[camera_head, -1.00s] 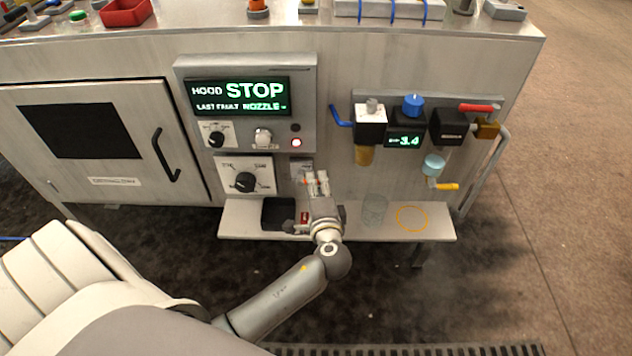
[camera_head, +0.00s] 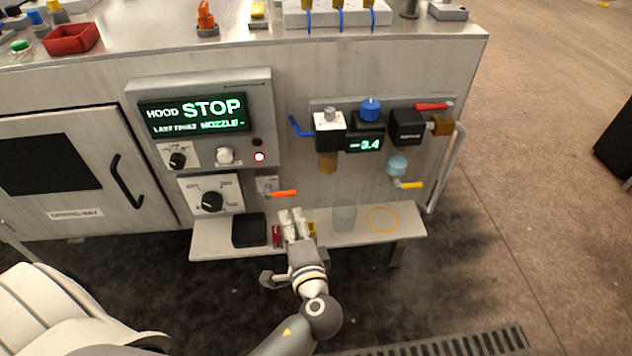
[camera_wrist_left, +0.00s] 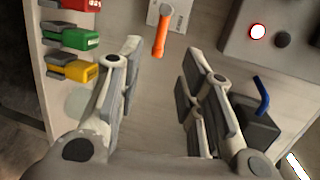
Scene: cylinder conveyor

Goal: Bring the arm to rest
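My left gripper (camera_head: 291,212) is in front of the small shelf (camera_head: 400,235) in the head view, with its fingers pointing at the machine front. The left wrist view shows the same gripper (camera_wrist_left: 163,45) with its two fingers spread apart and nothing held between them. An orange lever (camera_head: 279,194) on the machine front is just beyond the fingertips. It also shows in the wrist view, as an orange handle (camera_wrist_left: 161,34) between and beyond the fingers, apparently apart from them. My right gripper is in neither view.
The shelf carries a black bin (camera_head: 249,231), a red-ended piece (camera_head: 276,236) and a translucent cup (camera_head: 344,215). Above are the control box (camera_head: 262,100), reading HOOD STOP, and an air unit (camera_head: 407,126) with a blue knob. Open floor lies to the right.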

